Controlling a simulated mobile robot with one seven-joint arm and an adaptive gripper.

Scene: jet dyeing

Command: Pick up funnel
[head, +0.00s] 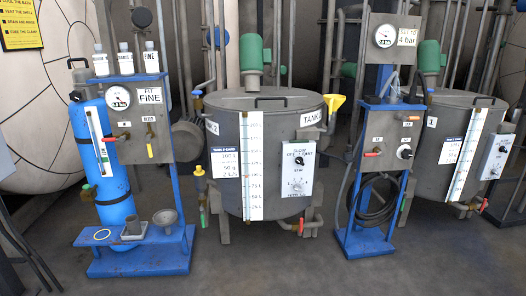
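A yellow funnel (334,102) sits at the upper right rim of the middle grey tank (262,165), with its wide mouth up. A grey, funnel-shaped piece (166,217) stands with its wide mouth up on the low shelf of the left blue stand (150,252). A grey cup-like piece (133,228) and a pale ring (102,234) are beside it on the same shelf. My gripper is not in view.
A blue cylinder (108,160) and a gauge panel rise behind the low shelf. Several white bottles (124,58) stand on top. A second blue stand (365,240) with coiled black hose (375,200) is right of the middle tank. Open floor (265,265) lies in front.

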